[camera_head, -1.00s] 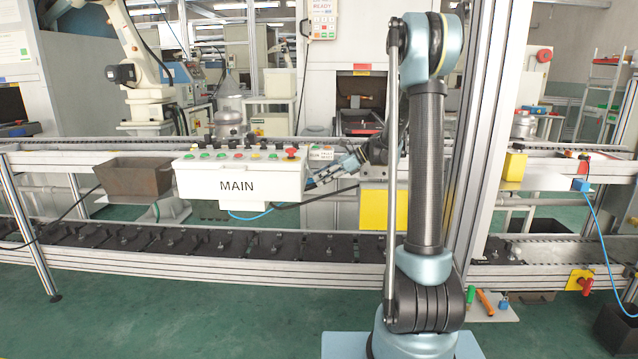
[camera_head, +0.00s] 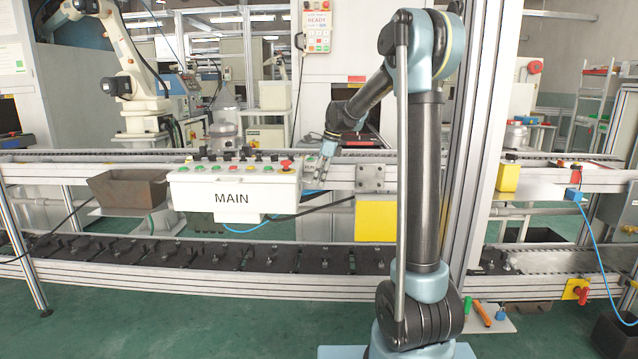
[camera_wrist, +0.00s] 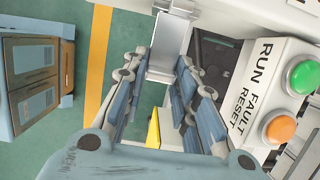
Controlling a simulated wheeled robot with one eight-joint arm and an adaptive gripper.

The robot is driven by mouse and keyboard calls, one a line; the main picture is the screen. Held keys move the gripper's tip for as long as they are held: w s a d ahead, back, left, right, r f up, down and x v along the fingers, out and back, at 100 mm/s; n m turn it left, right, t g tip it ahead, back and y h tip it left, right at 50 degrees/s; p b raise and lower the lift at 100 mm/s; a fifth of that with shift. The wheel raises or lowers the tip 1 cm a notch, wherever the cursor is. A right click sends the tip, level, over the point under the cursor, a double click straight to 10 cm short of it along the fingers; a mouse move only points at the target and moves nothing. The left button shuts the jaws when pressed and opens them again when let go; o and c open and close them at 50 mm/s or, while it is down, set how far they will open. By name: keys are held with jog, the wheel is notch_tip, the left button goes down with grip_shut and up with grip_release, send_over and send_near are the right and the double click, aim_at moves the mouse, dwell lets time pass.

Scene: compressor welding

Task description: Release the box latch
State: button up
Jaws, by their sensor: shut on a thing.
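The white MAIN control box (camera_head: 232,203) is fixed at the conveyor's front, left of my arm, with buttons on its top. My gripper (camera_head: 316,178) points down at the box's right end. In the wrist view the two blue-grey fingers (camera_wrist: 158,78) stand either side of a pale grey metal piece (camera_wrist: 172,40), which looks like the box latch, and are shut on it near their tips. The exact contact is hard to see. In the head view the latch is too small to make out beside the gripper.
Close to the right finger is the panel marked RUN FAULT RESET, with a green button (camera_wrist: 304,77) and an orange button (camera_wrist: 281,127). A yellow box (camera_head: 376,220) hangs below the rail. A brown bin (camera_head: 130,190) is left of the MAIN box.

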jog(key=shift+w+a+r, duration=0.1)
jog(key=shift+w, duration=0.05)
dwell(0.4)
jog(key=o, duration=1)
jog(key=shift+o, duration=0.2)
jog(key=shift+r, duration=0.1)
jog(key=v, duration=1.1)
jog(key=shift+r, duration=0.35)
